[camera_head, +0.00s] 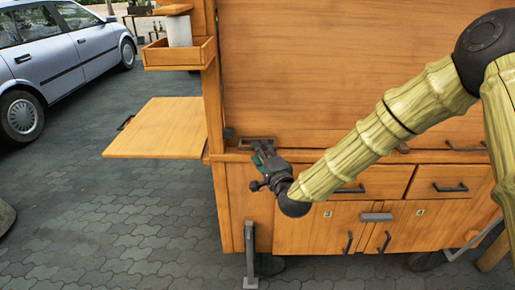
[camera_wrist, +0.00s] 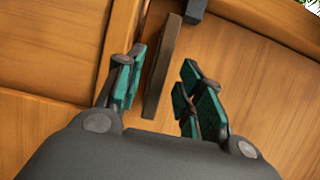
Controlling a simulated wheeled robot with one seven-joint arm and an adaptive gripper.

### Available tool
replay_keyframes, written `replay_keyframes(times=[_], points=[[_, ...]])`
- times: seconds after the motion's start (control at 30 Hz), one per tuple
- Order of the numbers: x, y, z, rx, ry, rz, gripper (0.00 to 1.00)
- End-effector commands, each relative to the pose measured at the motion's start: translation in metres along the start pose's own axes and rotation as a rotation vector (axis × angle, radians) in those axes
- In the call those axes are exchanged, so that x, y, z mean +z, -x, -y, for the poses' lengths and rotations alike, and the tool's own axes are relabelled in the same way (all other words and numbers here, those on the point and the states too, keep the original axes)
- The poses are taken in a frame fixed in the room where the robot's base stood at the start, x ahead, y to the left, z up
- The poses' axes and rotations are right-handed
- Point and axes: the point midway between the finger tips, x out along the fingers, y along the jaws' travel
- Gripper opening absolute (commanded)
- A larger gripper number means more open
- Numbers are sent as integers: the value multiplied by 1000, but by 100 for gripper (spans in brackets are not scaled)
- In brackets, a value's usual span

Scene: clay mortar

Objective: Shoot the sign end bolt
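My gripper (camera_head: 262,168) is in front of the wooden cart, close to its left end. In the wrist view its two teal-padded fingers (camera_wrist: 158,97) are apart, with nothing clasped. A flat brown bar (camera_wrist: 165,65) stands out from the wood between and beyond the fingertips, nearer the left finger; I cannot tell whether they touch. A dark grey block (camera_wrist: 194,9) is just past the bar's far end. In the head view a dark metal fitting (camera_head: 257,141) sits on the cart's ledge just behind my gripper. I cannot tell for sure which part is the sign end bolt.
The cart (camera_head: 340,70) has drawers and cupboard doors with dark handles (camera_head: 348,242). A wooden side shelf (camera_head: 158,128) juts out left, below a small box shelf (camera_head: 180,54) holding a pale cylinder (camera_head: 179,31). A silver car (camera_head: 62,55) stands on the paving at the left.

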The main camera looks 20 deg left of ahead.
Motion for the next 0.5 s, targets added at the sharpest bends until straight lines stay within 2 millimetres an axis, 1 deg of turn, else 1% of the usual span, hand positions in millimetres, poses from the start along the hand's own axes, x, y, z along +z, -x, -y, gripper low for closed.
replay_keyframes(times=[0.03, 0.2, 0.33, 0.5], points=[[0, -7, 0, -1, 2, 0, 37], [0, -25, 0, 0, 0, 0, 37], [0, -31, 0, 0, 0, -1, 37], [0, -33, 0, 1, 0, 0, 37]])
